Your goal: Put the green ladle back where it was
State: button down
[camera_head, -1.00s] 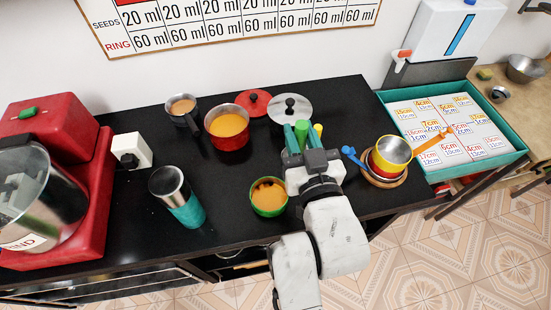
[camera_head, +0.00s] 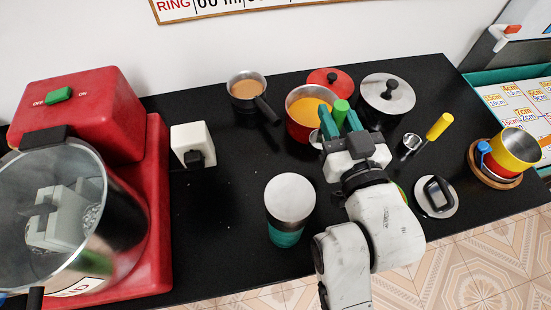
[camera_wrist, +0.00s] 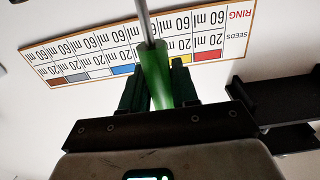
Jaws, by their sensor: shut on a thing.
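The green ladle's handle (camera_head: 340,112) stands between the fingers of my gripper (camera_head: 338,124), which is shut on it. In the wrist view the green handle (camera_wrist: 155,76) lies between the dark fingers, with a grey metal shaft running up out of frame. The ladle's bowl cannot be made out clearly. My gripper is in front of the red pot (camera_head: 305,132) of orange liquid in the head view.
A small pot (camera_head: 246,88) and a red lid (camera_head: 331,79) are at the back. A grey lid (camera_head: 385,92) lies right of them. A teal cup (camera_head: 285,237) stands nearer, left of my arm. A small lid (camera_head: 436,208) and stacked bowls (camera_head: 516,148) are right. A red machine (camera_head: 85,110) stands left.

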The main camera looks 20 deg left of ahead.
jog(key=f, duration=0.6)
jog(key=shift+a, duration=0.4)
jog(key=shift+d+f, duration=0.1)
jog(key=shift+f, duration=1.95)
jog(key=shift+f, duration=0.15)
jog(key=c, duration=0.8)
grip_release()
jog(key=shift+c, duration=0.2)
jog(key=b+v, duration=0.1)
jog(key=v, duration=1.1)
jog(key=shift+b, duration=0.35)
